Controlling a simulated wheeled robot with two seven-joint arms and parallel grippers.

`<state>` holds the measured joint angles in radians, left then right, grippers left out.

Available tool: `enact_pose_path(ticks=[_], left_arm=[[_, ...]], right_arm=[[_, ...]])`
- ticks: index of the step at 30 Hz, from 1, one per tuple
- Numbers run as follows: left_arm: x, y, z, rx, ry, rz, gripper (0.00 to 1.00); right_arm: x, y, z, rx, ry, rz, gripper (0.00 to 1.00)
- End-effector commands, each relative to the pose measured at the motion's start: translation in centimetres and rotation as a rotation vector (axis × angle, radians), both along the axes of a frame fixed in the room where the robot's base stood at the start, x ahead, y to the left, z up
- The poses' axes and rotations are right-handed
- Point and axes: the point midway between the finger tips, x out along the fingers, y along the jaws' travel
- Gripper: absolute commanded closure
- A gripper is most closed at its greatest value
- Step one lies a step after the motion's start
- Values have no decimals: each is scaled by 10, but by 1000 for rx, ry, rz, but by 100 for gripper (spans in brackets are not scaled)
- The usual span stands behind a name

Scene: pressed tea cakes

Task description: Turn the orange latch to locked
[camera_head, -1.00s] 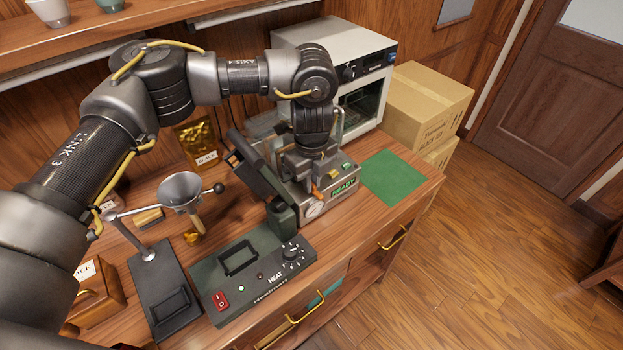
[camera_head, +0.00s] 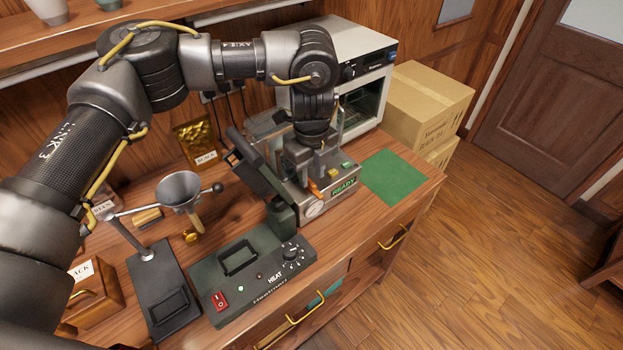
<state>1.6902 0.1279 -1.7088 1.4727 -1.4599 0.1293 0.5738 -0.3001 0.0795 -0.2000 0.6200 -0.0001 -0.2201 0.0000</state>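The press (camera_head: 325,200) is a grey metal machine on the wooden counter, with a green lit READY display (camera_head: 344,187) and a round dial on its front. The orange latch (camera_head: 315,188) is a small lever on its top front, partly hidden by my gripper. My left gripper (camera_head: 308,178) points down over the press, with its fingers right at the latch. I cannot tell whether they touch it, nor how far apart they are. The latch's exact angle is hard to read. My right gripper is not in view.
A dark HEAT unit (camera_head: 250,268) with a red switch stands in front. A funnel on a stand (camera_head: 181,188) is to the left. A green mat (camera_head: 392,177) lies clear at right. A white oven (camera_head: 362,72) and cardboard boxes (camera_head: 430,105) are behind.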

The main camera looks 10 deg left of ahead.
Motion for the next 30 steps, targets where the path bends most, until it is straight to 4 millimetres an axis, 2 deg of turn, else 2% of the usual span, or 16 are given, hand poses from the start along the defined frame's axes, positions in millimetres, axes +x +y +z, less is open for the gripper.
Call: enact_pose_path(ticks=[6, 12, 18, 30], left_arm=[[1, 0, 43, 1, -6, 0, 67], [1, 0, 73, 1, -4, 1, 67], [0, 0, 83, 0, -1, 1, 67], [0, 0, 83, -1, -1, 1, 67]], right_arm=[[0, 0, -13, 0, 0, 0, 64], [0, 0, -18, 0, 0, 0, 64], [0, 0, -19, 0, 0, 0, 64], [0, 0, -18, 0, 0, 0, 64]])
